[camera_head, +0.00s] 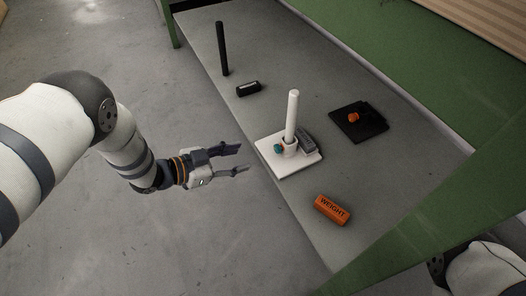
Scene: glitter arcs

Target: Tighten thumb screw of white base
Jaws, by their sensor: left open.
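The white base (297,165) is a flat square plate on the grey table, with a white rod (292,112) standing upright in its collar. A small teal thumb screw (278,148) sticks out of the collar's left side. A grey block (307,143) sits at the plate's back right. My left gripper (242,160) is open and empty, off the table's left edge and left of the white base. Its fingers point right toward the thumb screw, with a gap between them. My right gripper is out of view; only part of that arm shows at the bottom right.
A black base (372,126) with an orange screw (353,117) lies to the right. An orange weight (331,209) lies in front. Green frame beams (430,235) border the table.

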